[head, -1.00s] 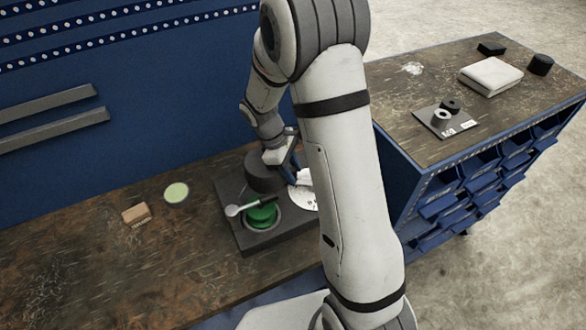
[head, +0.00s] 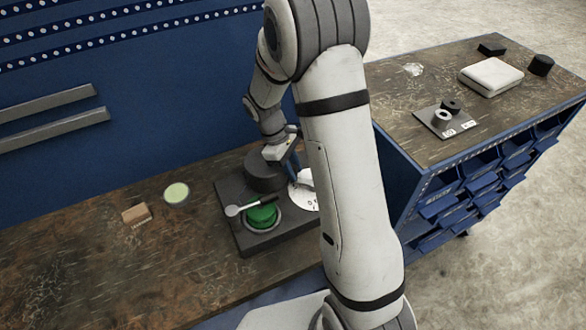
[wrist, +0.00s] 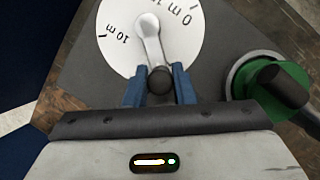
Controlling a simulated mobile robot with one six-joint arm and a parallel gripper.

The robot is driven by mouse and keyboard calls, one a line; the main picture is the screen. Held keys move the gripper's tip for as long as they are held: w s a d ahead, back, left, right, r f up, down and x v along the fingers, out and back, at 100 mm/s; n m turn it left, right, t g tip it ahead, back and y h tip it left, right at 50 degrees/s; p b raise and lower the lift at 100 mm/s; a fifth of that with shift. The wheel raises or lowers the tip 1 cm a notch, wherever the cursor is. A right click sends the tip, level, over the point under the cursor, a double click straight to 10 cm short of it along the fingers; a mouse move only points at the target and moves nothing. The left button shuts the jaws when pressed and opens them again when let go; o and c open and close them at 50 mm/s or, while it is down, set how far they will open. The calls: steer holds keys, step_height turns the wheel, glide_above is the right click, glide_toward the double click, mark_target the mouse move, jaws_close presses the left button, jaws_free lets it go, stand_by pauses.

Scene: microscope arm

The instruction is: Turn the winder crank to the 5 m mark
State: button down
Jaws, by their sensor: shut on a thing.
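The winder has a dark grey base (head: 262,244) on the brown bench. Its white dial (head: 304,203) is partly hidden by my arm in the head view. In the wrist view the dial (wrist: 118,57) shows a 10 m mark at the left and 0 m at the upper right; no 5 m mark is in sight. The pale crank (wrist: 150,45) runs from the dial's hub down to a dark knob (wrist: 160,82). My gripper (wrist: 159,92) has its blue fingers on both sides of this knob and is shut on it. My gripper is mostly hidden in the head view.
A dark round block (head: 264,172) stands behind. A brown block (head: 136,214) and a pale green disc (head: 176,193) lie at left. The bench's left part is clear.

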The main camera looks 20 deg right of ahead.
steer(key=c, duration=1.2)
jaws_free()
steer(key=b+v, duration=0.1)
steer(key=v, duration=0.6)
steer(key=shift+w+a+r, duration=0.1)
steer(key=shift+r, duration=0.25)
steer(key=shift+r, duration=0.15)
steer(key=shift+s+r, duration=0.25)
steer(key=shift+r, duration=0.05)
steer(key=s+d+r+m+t+y, duration=0.1)
steer(key=s+r+m+t, duration=0.2)
steer(key=s, duration=0.7)
steer(key=s+d+r+m+t+y, duration=0.1)
steer(key=s+r+m+t+y, duration=0.1)
steer(key=s+r+m, duration=0.5)
steer(key=s+t, duration=0.1)
steer(key=s, duration=0.2)
steer(key=shift+s+r+y, duration=0.25)
steer(key=shift+s+y, duration=0.05)
